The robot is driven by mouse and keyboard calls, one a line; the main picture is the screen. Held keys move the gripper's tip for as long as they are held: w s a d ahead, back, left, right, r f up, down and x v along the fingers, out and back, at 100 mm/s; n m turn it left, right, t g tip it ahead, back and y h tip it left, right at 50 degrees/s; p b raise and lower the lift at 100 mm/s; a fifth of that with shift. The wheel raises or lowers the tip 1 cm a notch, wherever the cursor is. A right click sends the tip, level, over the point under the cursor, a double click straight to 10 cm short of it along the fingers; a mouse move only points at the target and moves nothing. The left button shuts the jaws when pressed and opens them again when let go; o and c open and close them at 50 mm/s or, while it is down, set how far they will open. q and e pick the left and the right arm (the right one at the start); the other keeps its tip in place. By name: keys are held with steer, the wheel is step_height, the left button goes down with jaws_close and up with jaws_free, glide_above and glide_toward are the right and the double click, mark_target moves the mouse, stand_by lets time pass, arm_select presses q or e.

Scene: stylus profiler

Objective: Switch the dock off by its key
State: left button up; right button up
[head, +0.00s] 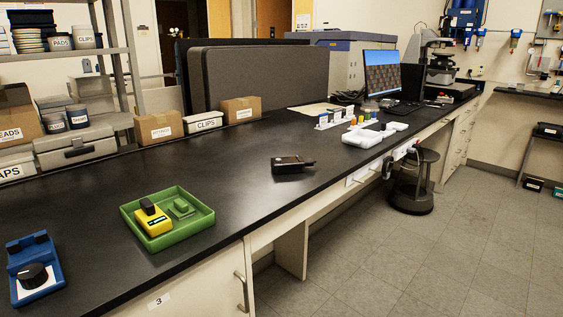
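No thing here is clearly marked as the dock, and I cannot make out a key for certain. A blue device (33,268) stands at the near left of the black bench. It has a round black knob (34,275) on a pale panel and a dark block at its back. A green tray (195,222) to its right holds a yellow device (153,221) with a black top, beside a small green piece (181,208). A black box (291,164) with a short stub on its right side lies farther along the bench. Neither of my grippers is in view.
The black bench top (235,165) is clear between the tray and the black box. Cartons (159,127) and storage boxes line its back edge. A white tray (363,138), a monitor (381,74) and a microscope (439,62) stand farther off. A stool (412,190) stands by the front edge.

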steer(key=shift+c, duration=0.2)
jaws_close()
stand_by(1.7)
